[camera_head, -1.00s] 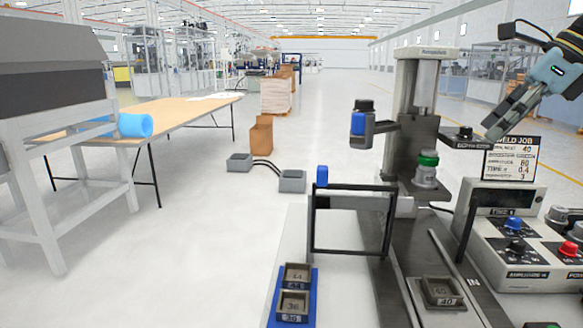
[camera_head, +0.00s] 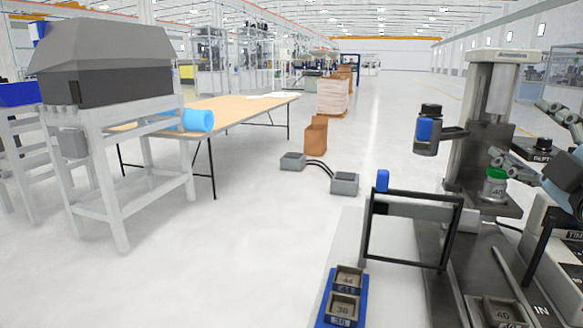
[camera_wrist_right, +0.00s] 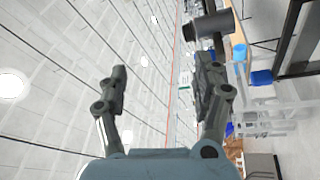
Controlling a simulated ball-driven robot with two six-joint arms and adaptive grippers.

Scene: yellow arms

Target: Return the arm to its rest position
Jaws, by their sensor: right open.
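My right gripper (camera_head: 520,130) is at the right edge of the head view, beside the grey press-like machine (camera_head: 492,110). Its fingers are spread and nothing is between them. They point left, close to a green-topped piece (camera_head: 495,186) on the machine's lower arm; I cannot tell whether they touch it. The right wrist view also shows the two fingers (camera_wrist_right: 163,68) wide apart and empty. Most of the right arm is cut off by the picture edge. My left gripper does not show.
A black frame (camera_head: 412,228) stands in front of the machine. A blue tray (camera_head: 324,318) holds marked blocks. A control box (camera_head: 562,275) is partly hidden at right.

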